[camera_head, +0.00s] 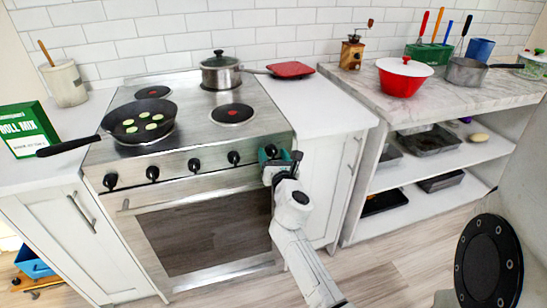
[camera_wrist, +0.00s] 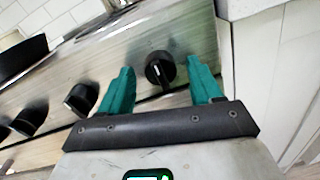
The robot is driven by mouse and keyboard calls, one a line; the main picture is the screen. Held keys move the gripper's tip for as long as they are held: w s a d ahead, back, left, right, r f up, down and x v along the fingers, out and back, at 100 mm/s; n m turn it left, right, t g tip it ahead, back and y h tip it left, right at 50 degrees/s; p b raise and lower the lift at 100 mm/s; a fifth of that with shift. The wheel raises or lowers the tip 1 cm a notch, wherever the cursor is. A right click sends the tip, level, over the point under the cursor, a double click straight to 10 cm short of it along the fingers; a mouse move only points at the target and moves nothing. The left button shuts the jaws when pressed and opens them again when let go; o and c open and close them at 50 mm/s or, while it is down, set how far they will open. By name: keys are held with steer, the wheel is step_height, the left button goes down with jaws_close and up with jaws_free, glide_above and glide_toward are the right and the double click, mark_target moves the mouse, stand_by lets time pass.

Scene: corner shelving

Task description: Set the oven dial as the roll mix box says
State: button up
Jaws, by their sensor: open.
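The green roll mix box (camera_head: 29,130) stands on the counter left of the stove in the head view. Only its title is readable there; any smaller print is too small to tell. The steel oven (camera_head: 200,190) has a row of black knobs along its front panel. My gripper (camera_head: 277,160) is at the right end of this panel. In the wrist view my gripper (camera_wrist: 160,88) is open, with its teal fingers on either side of the rightmost black dial (camera_wrist: 160,69). The dial lies between them with gaps on both sides. In the head view my gripper hides this dial.
A black pan (camera_head: 140,122) with pale green slices sits on the front left burner, its handle reaching left. A steel pot (camera_head: 221,72) stands at the back. Another knob (camera_wrist: 81,98) is left of my fingers. A white cabinet (camera_wrist: 262,65) is close on the right.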

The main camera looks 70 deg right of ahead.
steer(key=shift+c, duration=0.3)
steer(key=c, duration=1)
